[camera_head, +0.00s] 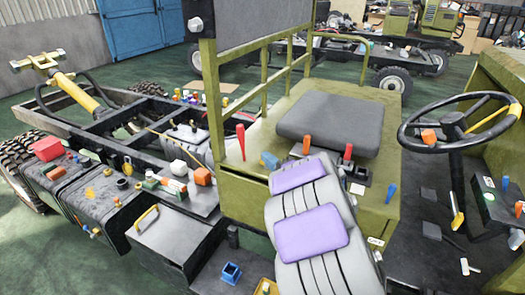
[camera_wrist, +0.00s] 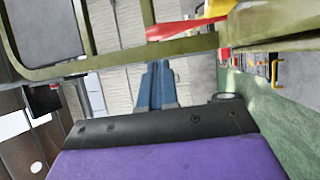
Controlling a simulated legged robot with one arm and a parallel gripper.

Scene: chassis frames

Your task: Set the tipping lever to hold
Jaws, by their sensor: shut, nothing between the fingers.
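Several levers stand on and around the olive cab deck in the head view, and I cannot tell which is the tipping lever. A red lever (camera_head: 240,142) stands upright at the deck's left edge. An orange lever (camera_head: 306,145) and another red lever (camera_head: 348,152) stand in front of the dark seat cushion. A blue lever (camera_head: 391,192) stands further right. My gripper (camera_wrist: 155,124) fills the bottom of the wrist view, shut and empty.
The dark seat cushion (camera_head: 331,124) and olive rails lie behind the levers. A steering wheel (camera_head: 461,119) on its column stands at the right. Tanks and boxes with small loose parts line the black chassis frame (camera_head: 105,115) at the left.

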